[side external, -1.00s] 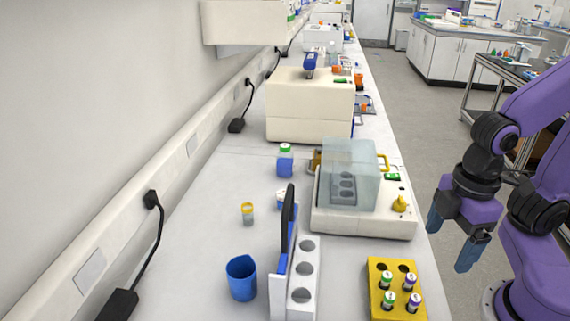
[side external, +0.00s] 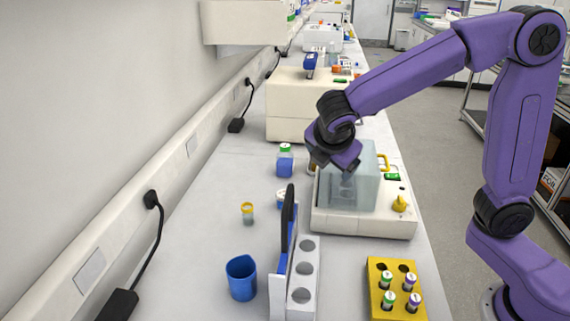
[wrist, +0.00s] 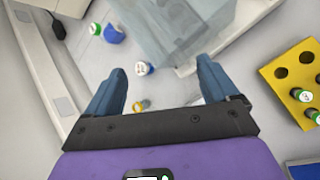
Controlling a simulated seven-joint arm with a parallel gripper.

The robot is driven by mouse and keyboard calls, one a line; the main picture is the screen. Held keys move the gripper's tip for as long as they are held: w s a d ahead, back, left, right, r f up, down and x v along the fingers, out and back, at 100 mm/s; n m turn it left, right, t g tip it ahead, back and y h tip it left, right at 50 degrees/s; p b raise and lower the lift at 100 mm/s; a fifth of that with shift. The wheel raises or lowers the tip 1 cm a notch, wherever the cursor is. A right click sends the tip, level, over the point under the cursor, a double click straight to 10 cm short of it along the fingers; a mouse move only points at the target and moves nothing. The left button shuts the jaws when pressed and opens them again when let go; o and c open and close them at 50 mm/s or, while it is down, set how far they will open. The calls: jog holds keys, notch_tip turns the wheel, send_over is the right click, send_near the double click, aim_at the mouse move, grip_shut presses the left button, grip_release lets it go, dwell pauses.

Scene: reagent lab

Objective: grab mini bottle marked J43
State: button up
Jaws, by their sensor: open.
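No label reading J43 is legible in either view. Candidate small bottles are a yellow-capped vial (side external: 247,213), a small white-capped bottle (side external: 282,199) behind the rack, and several green- and purple-capped vials, such as one green-capped vial (side external: 386,280), in a yellow block. In the wrist view, the white-capped bottle (wrist: 144,68) shows between the fingers, with dark marks on its cap too small to read. The yellow-capped vial (wrist: 139,106) is nearer the left finger. My gripper (wrist: 162,68) is open and empty, above the bench by the clear-covered machine.
The clear-covered machine (side external: 395,222) stands close beside my gripper. A white rack (side external: 303,292) with a blue-and-black upright part, a blue cup (side external: 241,278) and a blue bottle with a green cap (side external: 285,160) stand nearby. The yellow block (side external: 378,305) is at front right.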

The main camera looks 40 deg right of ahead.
jog(key=w+a+f+n+t+h, duration=0.15)
jog(key=w+n+t+h, duration=0.4)
jog(key=w, duration=1.05)
jog(key=n+g+y, duration=0.1)
jog(key=n+g, duration=0.1)
send_near(284, 160)
jog(key=shift+m, duration=0.25)
jog(key=x, duration=0.7)
jog(key=shift+d+f, duration=0.15)
jog(key=shift+f, duration=0.2)
jog(key=shift+y, duration=0.35)
jog(key=shift+w+r+x, duration=0.1)
jog(key=shift+r+x, duration=0.1)
jog(key=shift+x, duration=1.1)
jog(key=shift+w+r+x, duration=0.1)
jog(key=shift+r+x, duration=0.1)
jog(key=shift+x, duration=1.05)
jog(key=shift+t, duration=0.25)
jog(key=c, duration=1.1)
